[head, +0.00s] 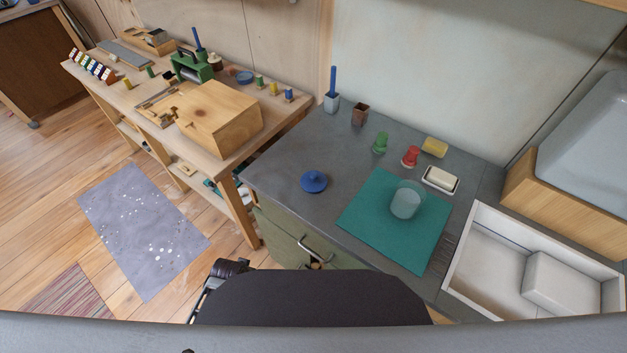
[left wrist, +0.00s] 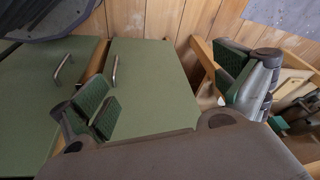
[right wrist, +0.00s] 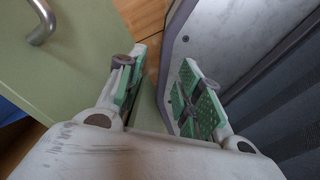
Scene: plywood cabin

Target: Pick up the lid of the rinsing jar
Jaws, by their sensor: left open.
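The blue lid (head: 313,181) with a round knob lies on the grey counter (head: 287,152), left of the teal mat (head: 373,222). The rinsing jar looks to be the translucent open jar (head: 405,200) standing upright on that mat, apart from the lid. My left gripper (left wrist: 170,95) is open and empty, with green cabinet doors behind it in the left wrist view. My right gripper (right wrist: 160,95) is open and empty beside a green panel in the right wrist view. Neither wrist view shows the lid or jar.
Behind the lid stand a pot with a blue stick (head: 332,101) and a brown cup (head: 360,114). Green (head: 380,143) and red (head: 410,156) pieces and a soap dish (head: 440,180) stand behind the mat. A white sink (head: 483,213) is right; a wooden workbench (head: 282,122) is left. The counter around the lid is clear.

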